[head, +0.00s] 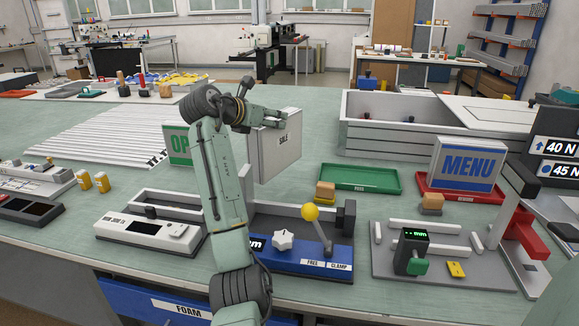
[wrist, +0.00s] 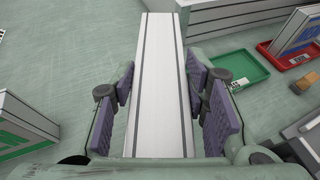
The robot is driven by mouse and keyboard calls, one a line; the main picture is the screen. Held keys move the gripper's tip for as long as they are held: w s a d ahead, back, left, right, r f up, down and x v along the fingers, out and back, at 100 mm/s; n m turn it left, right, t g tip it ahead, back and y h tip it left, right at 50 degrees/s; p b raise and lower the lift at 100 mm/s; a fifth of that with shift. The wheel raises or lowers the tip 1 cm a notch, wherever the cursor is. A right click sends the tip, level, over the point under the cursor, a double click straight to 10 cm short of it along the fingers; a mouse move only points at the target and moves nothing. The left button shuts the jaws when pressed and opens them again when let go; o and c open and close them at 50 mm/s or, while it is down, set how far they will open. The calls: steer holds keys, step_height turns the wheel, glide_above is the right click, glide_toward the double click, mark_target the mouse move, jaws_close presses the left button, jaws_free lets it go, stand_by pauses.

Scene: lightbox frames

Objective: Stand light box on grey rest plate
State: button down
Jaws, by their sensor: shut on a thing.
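The light box (head: 278,155) is a pale grey upright panel with a small SALE label, in the middle of the head view. My gripper (head: 262,115) is shut on its upper part. In the wrist view, the light box (wrist: 160,90) shows edge-on as a white strip with dark lines, between the purple pads of my gripper (wrist: 164,100). Whether its bottom touches the bench is hard to tell. A grey plate (head: 385,262) with pale rails lies at the front right, apart from the box; I cannot tell whether it is the rest plate.
A green OPEN sign (head: 178,146) stands close left of the box. An empty green tray (head: 360,179) lies to its right, then a red tray (head: 490,196) with a MENU sign (head: 466,165). A blue clamp fixture (head: 300,258) is in front. A grey crate (head: 395,138) stands behind.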

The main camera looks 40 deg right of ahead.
mark_target(252, 140)
steer(key=shift+f+p, duration=0.7)
steer(key=shift+f, duration=2.8)
steer(key=c, duration=0.9)
jaws_free()
steer(key=shift+f, duration=0.15)
steer(key=shift+c, duration=0.2)
steer(key=shift+a+r, duration=0.15)
steer(key=shift+r, duration=0.05)
steer(key=b+v, duration=0.4)
steer(key=v, duration=0.8)
